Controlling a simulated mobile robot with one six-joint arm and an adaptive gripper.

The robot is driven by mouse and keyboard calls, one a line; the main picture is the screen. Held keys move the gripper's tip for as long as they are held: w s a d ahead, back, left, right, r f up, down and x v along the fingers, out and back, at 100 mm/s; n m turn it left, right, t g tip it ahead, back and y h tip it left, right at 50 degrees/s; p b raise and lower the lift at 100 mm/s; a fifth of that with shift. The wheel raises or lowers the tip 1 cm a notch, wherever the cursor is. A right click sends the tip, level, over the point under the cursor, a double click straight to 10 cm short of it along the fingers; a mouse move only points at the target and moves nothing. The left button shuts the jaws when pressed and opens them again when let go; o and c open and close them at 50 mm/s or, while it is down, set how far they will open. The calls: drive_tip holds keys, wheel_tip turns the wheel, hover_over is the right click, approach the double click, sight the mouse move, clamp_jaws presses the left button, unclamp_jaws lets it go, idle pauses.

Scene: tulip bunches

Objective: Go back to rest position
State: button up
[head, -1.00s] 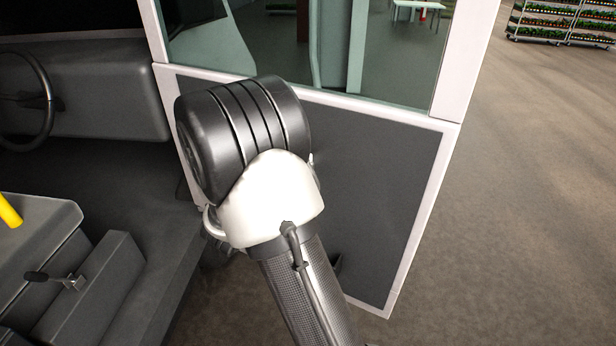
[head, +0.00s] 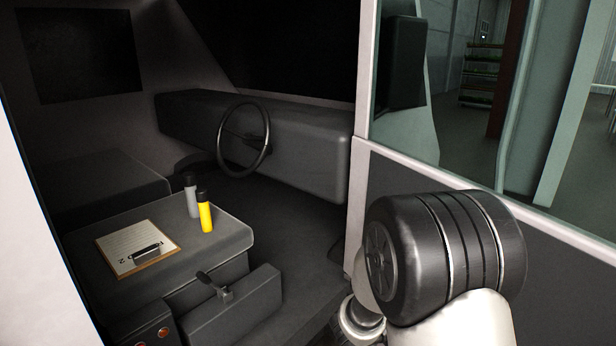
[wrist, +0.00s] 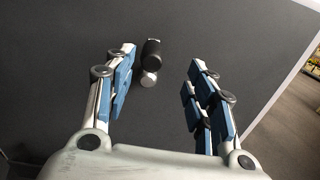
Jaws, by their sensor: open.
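My gripper (wrist: 160,95) shows in the wrist view with its two blue-padded fingers spread wide and nothing held between them. It faces the dark door panel (wrist: 225,35). A small black and silver handle-like part (wrist: 151,62) lies on the panel side, between the fingers and nearer the left one; I cannot tell how far off it is. In the head view my arm's joint covers the lower right, in front of the vehicle's open door (head: 560,255); my gripper's fingers are hidden there.
The vehicle cab is left of my arm, with a steering wheel (head: 243,138), a clipboard (head: 137,248), a yellow bottle (head: 205,213) and a grey bottle (head: 191,198). The white door frame (head: 365,165) stands close to my arm. Open floor (wrist: 295,115) shows past the door edge.

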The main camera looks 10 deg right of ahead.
drive_tip(key=s+a+r+m+g+y, duration=0.25)
drive_tip(key=s+m+g+y, duration=0.4)
drive_tip(key=s+m, duration=0.85)
drive_tip(key=s+a+m+t+y, duration=0.2)
drive_tip(key=s+a+m+y, duration=0.1)
drive_tip(key=a, duration=0.7)
drive_tip(key=s+a+m+t+y, duration=0.3)
drive_tip(key=s+a+y, duration=0.2)
drive_tip(key=a, duration=0.6)
drive_tip(key=shift+t+y, duration=0.35)
drive_tip(key=shift+y, duration=0.9)
drive_tip(key=shift+s, duration=0.1)
drive_tip(key=shift+c, duration=0.4)
